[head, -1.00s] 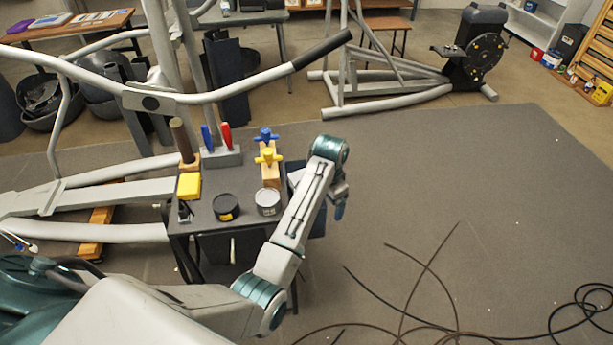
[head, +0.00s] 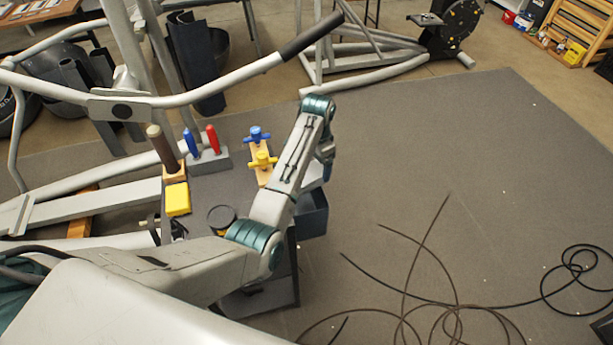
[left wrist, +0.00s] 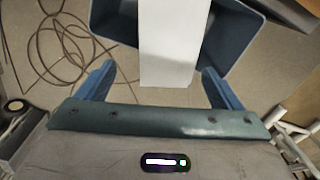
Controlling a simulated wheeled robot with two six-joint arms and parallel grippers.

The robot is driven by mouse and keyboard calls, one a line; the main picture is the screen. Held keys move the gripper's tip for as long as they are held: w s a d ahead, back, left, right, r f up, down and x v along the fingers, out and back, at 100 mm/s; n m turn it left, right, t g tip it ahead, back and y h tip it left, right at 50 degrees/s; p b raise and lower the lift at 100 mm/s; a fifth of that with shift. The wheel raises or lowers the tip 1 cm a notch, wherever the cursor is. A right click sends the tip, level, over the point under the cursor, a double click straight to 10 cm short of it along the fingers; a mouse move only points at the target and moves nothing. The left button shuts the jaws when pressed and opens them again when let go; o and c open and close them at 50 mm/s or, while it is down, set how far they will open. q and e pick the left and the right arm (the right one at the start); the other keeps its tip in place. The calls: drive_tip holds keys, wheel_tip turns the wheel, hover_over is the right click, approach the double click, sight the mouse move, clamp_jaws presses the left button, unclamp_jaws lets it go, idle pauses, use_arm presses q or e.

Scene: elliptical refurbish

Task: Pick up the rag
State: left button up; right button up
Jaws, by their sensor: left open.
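A white strip of cloth, which looks like the rag (left wrist: 168,45), shows in the left wrist view. It lies across a dark blue bin (left wrist: 108,18) and hangs over its near edge. In the head view the bin (head: 313,212) is at the right side of the work cart (head: 225,183), and my arm hides most of the cloth. My left gripper (left wrist: 161,72) is open, its two blue fingers on either side of the cloth's near end. A gap shows between each finger and the cloth. In the head view the gripper (head: 326,172) points down above the bin. My right gripper is not in view.
The cart holds a yellow block (head: 178,199), a black tin (head: 221,217), red and blue handled tools (head: 210,140) and a wooden piece with knobs (head: 262,160). A grey machine handlebar (head: 220,92) crosses behind. Black cables (head: 430,275) lie on the floor at right.

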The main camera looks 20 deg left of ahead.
sight(312, 171)
use_arm(q)
drive_tip(key=shift+a+f, duration=0.15)
drive_tip(key=shift+f, duration=0.2)
drive_tip(key=f, duration=0.1)
drive_tip(key=f+p, duration=0.1)
drive_tip(key=f, duration=0.2)
drive_tip(key=shift+a+f+p, duration=0.25)
drive_tip(key=shift+a+p, duration=0.1)
drive_tip(key=shift+f, duration=0.25)
drive_tip(key=c, duration=1.1)
drive_tip(key=shift+o, duration=0.2)
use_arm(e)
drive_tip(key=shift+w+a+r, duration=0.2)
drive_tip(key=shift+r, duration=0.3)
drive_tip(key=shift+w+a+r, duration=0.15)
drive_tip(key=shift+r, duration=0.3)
